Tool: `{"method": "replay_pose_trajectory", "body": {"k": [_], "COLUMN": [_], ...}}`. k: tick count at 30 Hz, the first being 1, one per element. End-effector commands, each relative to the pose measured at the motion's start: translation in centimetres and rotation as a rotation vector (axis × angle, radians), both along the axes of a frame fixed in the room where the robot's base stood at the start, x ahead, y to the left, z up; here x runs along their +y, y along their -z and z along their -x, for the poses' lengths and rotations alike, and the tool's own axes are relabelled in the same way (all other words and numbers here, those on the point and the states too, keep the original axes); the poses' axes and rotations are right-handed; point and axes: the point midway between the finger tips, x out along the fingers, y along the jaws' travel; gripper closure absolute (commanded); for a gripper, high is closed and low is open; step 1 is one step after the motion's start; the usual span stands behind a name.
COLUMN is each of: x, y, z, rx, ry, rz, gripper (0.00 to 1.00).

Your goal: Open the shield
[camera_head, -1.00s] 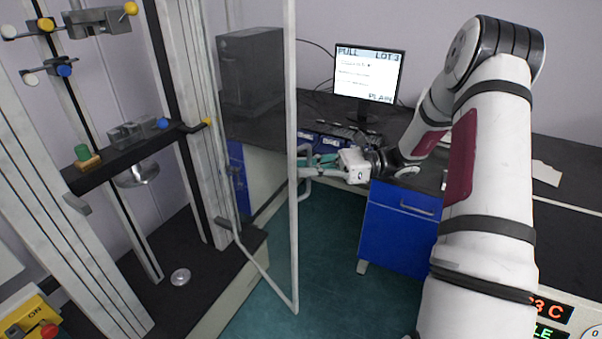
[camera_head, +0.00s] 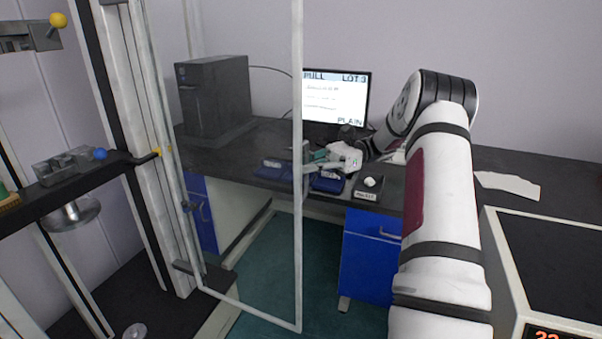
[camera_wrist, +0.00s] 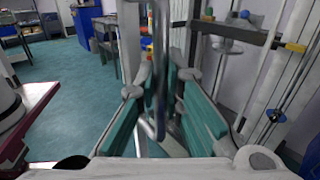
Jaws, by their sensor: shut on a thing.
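The shield (camera_head: 299,235) is a clear panel in a thin pale frame, joined to the testing machine's upright. It stands swung out from the machine, its free edge toward my arm. My gripper (camera_head: 314,164) is at that free edge, about mid-height, with the dark bench behind it. In the wrist view my gripper (camera_wrist: 160,92) has teal finger pads on both sides of the shield's grey upright handle bar (camera_wrist: 159,75), and it is shut on this handle. The exact contact is partly hidden by the bar and blur.
The testing machine's upright (camera_head: 168,215) and dark crossbar (camera_head: 88,180) stand at left. A bench with a computer tower (camera_head: 214,95), a monitor (camera_head: 336,97) and blue trays (camera_head: 328,182) is behind. A blue drawer unit (camera_head: 370,260) stands below. Green floor (camera_head: 262,270) is open beneath the shield.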

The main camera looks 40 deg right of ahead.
Motion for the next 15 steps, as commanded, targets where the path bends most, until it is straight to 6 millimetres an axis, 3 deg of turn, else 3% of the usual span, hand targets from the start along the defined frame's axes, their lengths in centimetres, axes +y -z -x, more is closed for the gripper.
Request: {"method": "replay_pose_trajectory", "body": {"k": [10,13,15], "x": [-0.20,-0.19,-0.16], "y": [0.11,0.11,0.08], "z": [0.13,0.12,0.09], "rx": [0.006,0.006,0.004], "ry": [-0.001,0.000,0.000], "rz": [0.000,0.000,0.000], "gripper": [1.00,0.73,0.70]}}
